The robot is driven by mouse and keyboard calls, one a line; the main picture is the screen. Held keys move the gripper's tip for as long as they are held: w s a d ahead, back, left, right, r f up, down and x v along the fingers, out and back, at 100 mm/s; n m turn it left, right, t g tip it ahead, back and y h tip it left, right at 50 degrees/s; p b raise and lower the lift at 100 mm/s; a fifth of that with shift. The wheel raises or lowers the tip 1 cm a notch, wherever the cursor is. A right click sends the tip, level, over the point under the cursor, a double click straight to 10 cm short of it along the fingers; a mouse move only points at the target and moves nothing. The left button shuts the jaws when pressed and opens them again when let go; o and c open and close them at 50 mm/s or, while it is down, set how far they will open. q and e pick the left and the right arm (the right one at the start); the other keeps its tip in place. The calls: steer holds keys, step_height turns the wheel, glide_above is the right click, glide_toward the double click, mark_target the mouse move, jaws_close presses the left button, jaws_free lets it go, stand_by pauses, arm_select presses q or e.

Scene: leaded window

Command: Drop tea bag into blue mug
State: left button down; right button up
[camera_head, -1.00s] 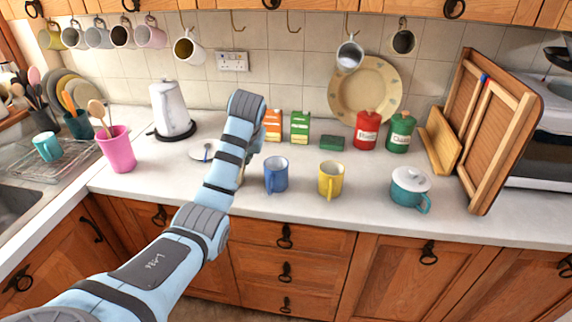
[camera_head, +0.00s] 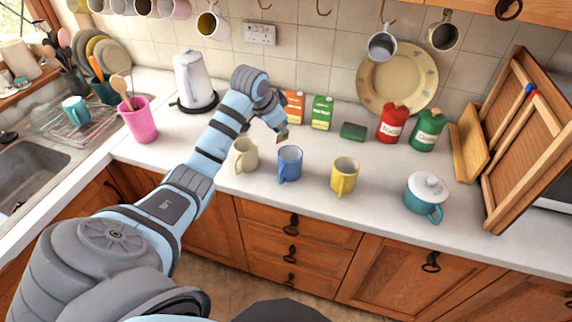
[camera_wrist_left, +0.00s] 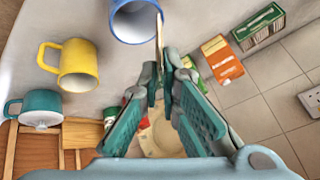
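The blue mug (camera_head: 289,165) stands upright on the white counter between a cream mug (camera_head: 245,156) and a yellow mug (camera_head: 344,176). My left gripper (camera_head: 283,135) is just behind and above its rim. In the left wrist view the blue mug (camera_wrist_left: 133,22) shows at the top, its opening beside the fingertips. There my left gripper (camera_wrist_left: 161,68) is closed on a thin, pale, edge-on piece, which looks like the tea bag (camera_wrist_left: 160,32). The tea bag overlaps the mug's rim in that view; its height above the mug is unclear. My right gripper is not in view.
Orange and green cartons (camera_head: 321,112) stand behind the gripper, with a small green box (camera_head: 353,131) beside them. Red and green canisters (camera_head: 391,122) and a teal lidded pot (camera_head: 426,196) are to the right. A white kettle (camera_head: 191,80) stands left of my arm.

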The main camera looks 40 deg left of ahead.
arm_select(q)
steer(key=shift+f, duration=0.15)
steer(key=c, duration=1.7)
jaws_free()
steer(key=w, duration=0.1)
steer(key=w+f, duration=0.1)
steer(key=shift+w+f, duration=0.15)
steer(key=shift+w, duration=0.15)
steer(key=shift+s+r, duration=0.2)
steer(key=shift+s, duration=0.2)
steer(key=shift+s+r, duration=0.1)
steer(key=shift+s, duration=0.15)
steer(key=shift+s+r, duration=0.15)
steer(key=shift+r, duration=0.1)
steer(key=v, duration=1.1)
steer(key=shift+r, duration=0.2)
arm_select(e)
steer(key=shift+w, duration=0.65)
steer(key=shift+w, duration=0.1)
